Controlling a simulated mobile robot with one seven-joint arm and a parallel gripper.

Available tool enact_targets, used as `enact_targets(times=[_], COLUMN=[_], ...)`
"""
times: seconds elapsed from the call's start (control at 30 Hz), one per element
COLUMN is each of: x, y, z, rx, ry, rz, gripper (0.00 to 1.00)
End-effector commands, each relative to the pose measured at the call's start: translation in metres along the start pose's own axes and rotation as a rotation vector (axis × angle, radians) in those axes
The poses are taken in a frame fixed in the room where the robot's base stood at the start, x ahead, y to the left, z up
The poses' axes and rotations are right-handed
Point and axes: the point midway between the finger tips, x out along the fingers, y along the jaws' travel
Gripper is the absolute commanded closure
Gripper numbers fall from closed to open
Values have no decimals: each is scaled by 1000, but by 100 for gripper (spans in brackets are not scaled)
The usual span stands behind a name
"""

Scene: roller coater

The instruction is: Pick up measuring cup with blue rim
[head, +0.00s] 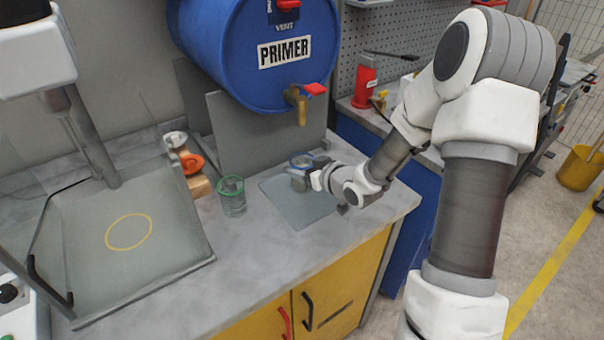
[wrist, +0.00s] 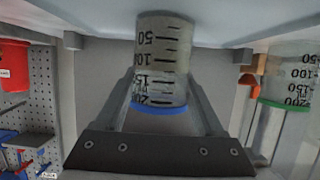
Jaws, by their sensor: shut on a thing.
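The clear measuring cup with the blue rim (head: 300,162) is at the far edge of a grey mat, below the blue drum's tap. My gripper (head: 310,177) is shut on its side, coming from the right. In the wrist view the cup (wrist: 162,60) is between the two fingers of my gripper (wrist: 162,85), its scale marks and blue rim upside down in the picture. I cannot tell whether its base touches the mat. A similar cup with a green rim (head: 232,198) stands to the left and also shows in the wrist view (wrist: 290,75).
The grey mat (head: 300,207) lies on the counter (head: 250,250). The blue PRIMER drum (head: 260,50) and its brass tap (head: 299,103) overhang close behind. An orange-and-wood item (head: 195,165) stands at the back left. A tilted panel with a yellow ring (head: 175,245) is further left.

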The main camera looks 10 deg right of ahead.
Motion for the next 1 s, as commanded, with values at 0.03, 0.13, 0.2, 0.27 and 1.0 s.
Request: enact_targets(times=[0.03, 0.13, 0.2, 0.27, 1.0], x=[0, 0, -2, -3, -88], y=[0, 0, 0, 0, 74], z=[0, -2, -4, -8, -70], rx=[0, -1, -1, -1, -1], ry=[1, 1, 2, 3, 2], rz=[0, 0, 0, 1, 5], gripper=[100, 100, 100, 100, 100])
